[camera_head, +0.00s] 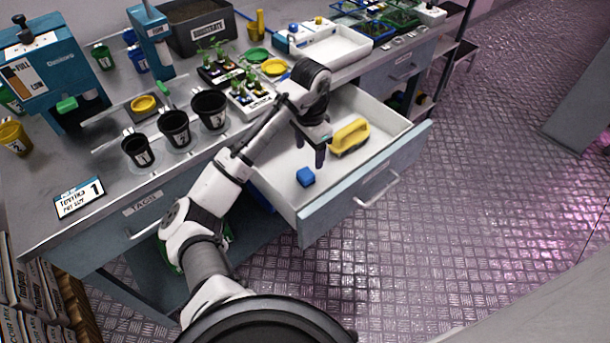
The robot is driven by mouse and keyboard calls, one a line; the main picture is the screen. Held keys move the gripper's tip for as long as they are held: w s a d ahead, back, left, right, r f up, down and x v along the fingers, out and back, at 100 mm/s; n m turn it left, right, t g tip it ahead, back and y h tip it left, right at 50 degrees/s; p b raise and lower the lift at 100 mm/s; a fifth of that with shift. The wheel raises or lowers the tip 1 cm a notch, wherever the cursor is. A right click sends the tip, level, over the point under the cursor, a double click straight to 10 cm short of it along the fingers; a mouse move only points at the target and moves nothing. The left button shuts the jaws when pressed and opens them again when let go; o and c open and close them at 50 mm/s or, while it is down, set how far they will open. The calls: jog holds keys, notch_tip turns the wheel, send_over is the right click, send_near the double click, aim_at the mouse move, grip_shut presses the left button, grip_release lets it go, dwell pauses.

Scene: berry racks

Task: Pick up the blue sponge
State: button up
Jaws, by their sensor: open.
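A small blue block, which looks like the blue sponge (306,177), lies on the floor of the open white drawer (279,188), near its front left part. My gripper (308,157) hangs over the drawer, pointing down, just above and behind the blue sponge in the picture. Its two dark fingers are apart with nothing between them. I cannot tell the exact height of the fingertips above the drawer floor.
A yellow brush-like object (350,137) lies in the drawer, right of my gripper. The drawer front (368,185) and its side walls bound the space. Black pots (174,130) and seedling trays (246,92) stand on the bench behind. The floor at right is clear.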

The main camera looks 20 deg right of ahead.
aim_at(308, 172)
notch_tip(308, 172, down, 5)
jog(key=shift+f, duration=0.15)
jog(key=shift+w+f+b, duration=0.2)
jog(key=shift+w+f, duration=0.05)
jog(key=shift+f, duration=1)
jog(key=shift+w+f+b, duration=0.2)
jog(key=shift+f, duration=1)
jog(key=c, duration=1)
jog(key=shift+c, duration=0.2)
notch_tip(308, 172, up, 20)
jog(key=p, duration=0.1)
